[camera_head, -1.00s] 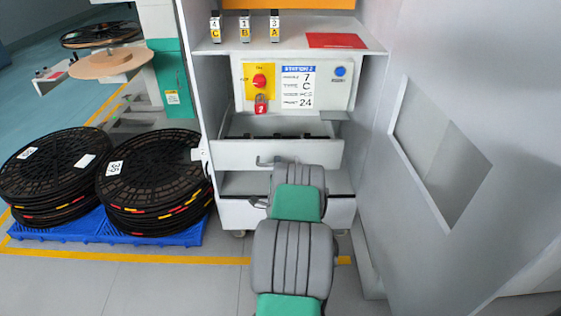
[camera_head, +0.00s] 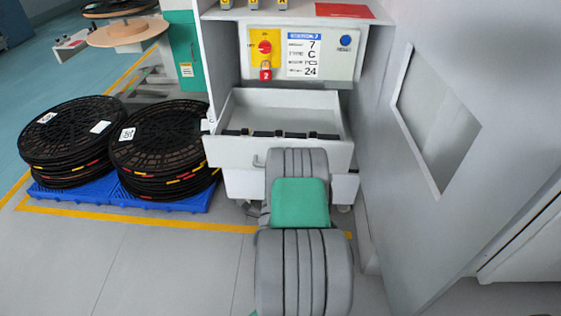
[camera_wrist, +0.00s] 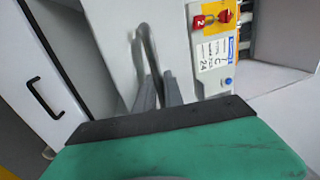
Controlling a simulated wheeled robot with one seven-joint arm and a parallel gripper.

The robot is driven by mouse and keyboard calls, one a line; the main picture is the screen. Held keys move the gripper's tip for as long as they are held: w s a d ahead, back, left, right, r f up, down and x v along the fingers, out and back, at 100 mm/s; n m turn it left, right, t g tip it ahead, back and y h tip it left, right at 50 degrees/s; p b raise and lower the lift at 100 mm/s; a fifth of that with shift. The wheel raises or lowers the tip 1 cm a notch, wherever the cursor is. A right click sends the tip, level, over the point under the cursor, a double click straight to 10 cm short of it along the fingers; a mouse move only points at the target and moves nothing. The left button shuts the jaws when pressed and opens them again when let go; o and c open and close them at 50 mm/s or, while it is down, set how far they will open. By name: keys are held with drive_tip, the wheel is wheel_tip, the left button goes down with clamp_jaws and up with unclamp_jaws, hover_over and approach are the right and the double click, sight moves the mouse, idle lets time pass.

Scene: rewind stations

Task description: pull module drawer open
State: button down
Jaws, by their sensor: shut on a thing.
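The white module drawer (camera_head: 232,153) stands pulled out of the station cabinet, below the control panel, with its inside showing from above. Dark parts (camera_head: 265,134) run in a row along the inside of its front. The left end of its handle (camera_head: 257,161) shows beside my arm; the rest is hidden. In the wrist view, my gripper (camera_wrist: 159,90) is shut on the upright dark handle (camera_wrist: 148,48). In the head view my arm hides the gripper.
The control panel (camera_head: 345,54) has a red switch, a red lock and a blue button. Black reels (camera_head: 165,140) on a blue pallet (camera_head: 85,192) stand close at left. A grey wall panel (camera_head: 400,200) stands close at right. Another dark handle (camera_wrist: 44,98) shows in the wrist view.

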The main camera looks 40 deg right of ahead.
drive_tip(key=shift+v, duration=1.05)
drive_tip(key=shift+r, duration=0.15)
drive_tip(key=c, duration=1.5)
unclamp_jaws()
drive_tip(key=shift+o, duration=0.2)
